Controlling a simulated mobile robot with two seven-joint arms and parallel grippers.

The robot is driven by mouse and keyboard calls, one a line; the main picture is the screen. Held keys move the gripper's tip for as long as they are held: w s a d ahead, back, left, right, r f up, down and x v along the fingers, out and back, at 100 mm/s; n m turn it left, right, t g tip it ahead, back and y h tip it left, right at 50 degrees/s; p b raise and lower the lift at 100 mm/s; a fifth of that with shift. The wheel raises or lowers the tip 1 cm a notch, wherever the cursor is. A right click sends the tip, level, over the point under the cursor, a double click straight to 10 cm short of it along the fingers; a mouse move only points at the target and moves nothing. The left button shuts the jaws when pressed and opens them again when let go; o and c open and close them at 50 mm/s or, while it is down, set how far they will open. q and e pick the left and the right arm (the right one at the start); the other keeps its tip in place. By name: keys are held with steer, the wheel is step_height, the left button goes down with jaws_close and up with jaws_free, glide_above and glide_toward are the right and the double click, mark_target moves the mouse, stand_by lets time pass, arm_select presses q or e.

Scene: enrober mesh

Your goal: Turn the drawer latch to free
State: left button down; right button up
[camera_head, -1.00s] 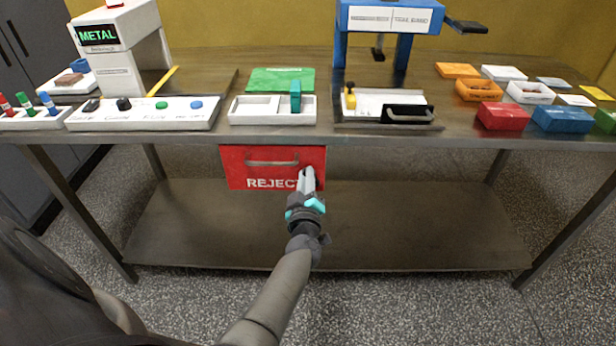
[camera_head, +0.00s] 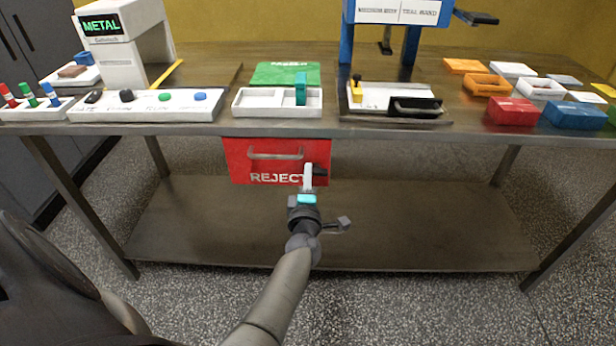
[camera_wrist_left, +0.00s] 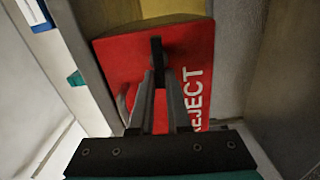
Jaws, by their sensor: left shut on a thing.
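The red drawer front (camera_head: 240,161) marked REJECT hangs under the table's front edge, with a grey bar handle (camera_head: 275,155). The black latch (camera_head: 321,171) is at the drawer's right end, its dark end pointing right in the head view. My left gripper (camera_head: 309,176) is at the drawer's lower right, shut on the latch. In the left wrist view the fingers (camera_wrist_left: 160,92) close around the black latch (camera_wrist_left: 157,48), in front of the red face (camera_wrist_left: 125,60). The fingers hide part of the latch and some lettering. My right gripper is not in view.
The table top (camera_head: 400,128) overhangs just above the drawer. A lower shelf (camera_head: 420,215) lies below and behind my left arm. Trays, a METAL-display machine (camera_head: 110,50) and a blue-framed stand (camera_head: 412,45) are on top. The space beside the drawer is clear.

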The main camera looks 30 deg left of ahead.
arm_select(q)
steer(key=shift+d+f+n, duration=0.1)
steer(key=shift+f+n, duration=0.05)
steer(key=shift+n, duration=0.25)
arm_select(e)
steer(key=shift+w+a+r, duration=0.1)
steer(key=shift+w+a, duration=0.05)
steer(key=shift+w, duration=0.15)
arm_select(q)
steer(key=c, duration=0.9)
jaws_free()
steer(key=shift+w, duration=0.1)
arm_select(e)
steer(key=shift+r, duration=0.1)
arm_select(q)
steer(key=shift+p+v, duration=1.8)
steer(key=shift+v, duration=5.85)
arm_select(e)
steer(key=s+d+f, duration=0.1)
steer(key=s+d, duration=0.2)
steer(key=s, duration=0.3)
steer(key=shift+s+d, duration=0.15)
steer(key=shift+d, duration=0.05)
